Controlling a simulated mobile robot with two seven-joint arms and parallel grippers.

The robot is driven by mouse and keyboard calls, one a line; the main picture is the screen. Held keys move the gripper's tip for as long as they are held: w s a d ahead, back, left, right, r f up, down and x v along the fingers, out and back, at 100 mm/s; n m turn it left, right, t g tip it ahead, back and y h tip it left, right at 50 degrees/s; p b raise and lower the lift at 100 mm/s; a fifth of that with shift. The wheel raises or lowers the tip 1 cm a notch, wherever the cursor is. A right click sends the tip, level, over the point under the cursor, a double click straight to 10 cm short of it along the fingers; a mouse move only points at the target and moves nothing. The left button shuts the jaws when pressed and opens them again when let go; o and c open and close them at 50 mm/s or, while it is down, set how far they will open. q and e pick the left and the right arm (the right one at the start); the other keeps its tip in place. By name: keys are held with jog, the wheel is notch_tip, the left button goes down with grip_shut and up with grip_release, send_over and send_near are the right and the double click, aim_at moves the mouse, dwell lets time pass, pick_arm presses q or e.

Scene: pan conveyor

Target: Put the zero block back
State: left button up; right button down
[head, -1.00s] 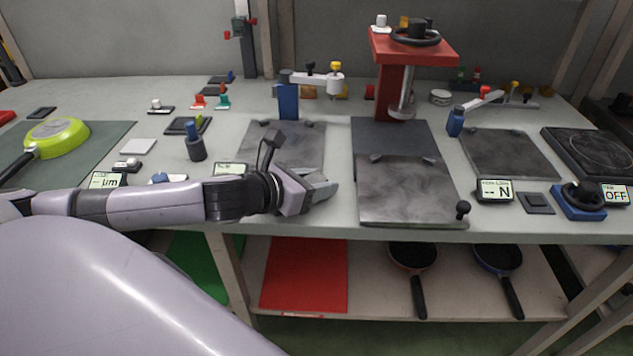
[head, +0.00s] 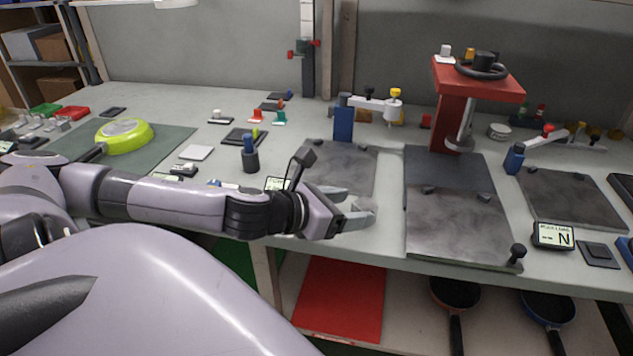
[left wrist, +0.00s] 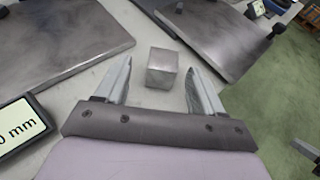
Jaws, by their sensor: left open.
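My left gripper (head: 360,208) is open, low over the front of the table, just in front of a grey metal plate (head: 350,165). In the left wrist view a small grey metal cube (left wrist: 162,68), which looks like the zero block, sits on the table between the two spread fingers (left wrist: 158,80), with a gap on each side. The head view does not show the cube clearly; the gripper covers that spot. A display reading "0 mm" (left wrist: 18,128) stands at the left of the wrist view. My right gripper is not in view.
A red press (head: 478,78) stands over a second grey plate (head: 455,222) to the right. A blue post with a white arm (head: 343,120) stands behind the first plate. A green pan (head: 124,138) lies at the left. The table's front edge is close to the gripper.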

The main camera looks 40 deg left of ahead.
aim_at(355, 207)
pick_arm(q)
jog(key=shift+v, duration=0.8)
jog(key=shift+s+a+r+p, duration=0.1)
jog(key=shift+s+r+p, duration=0.1)
jog(key=shift+s+p, duration=0.2)
jog(key=shift+s+a+r+p, duration=0.15)
jog(key=shift+s+r+p, duration=0.05)
jog(key=shift+s+p, duration=0.25)
jog(key=shift+s+r+p, duration=0.3)
jog(key=shift+s+p, duration=0.15)
jog(key=shift+s, duration=0.05)
jog(key=shift+s+r+p, duration=0.25)
jog(key=shift+p, duration=0.3)
jog(key=shift+p+v, duration=0.85)
jog(key=shift+p, duration=0.1)
jog(key=shift+s+f, duration=0.1)
jog(key=shift+s, duration=0.2)
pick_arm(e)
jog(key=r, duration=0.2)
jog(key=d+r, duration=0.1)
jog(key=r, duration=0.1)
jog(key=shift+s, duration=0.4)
pick_arm(q)
jog(key=shift+a, duration=0.1)
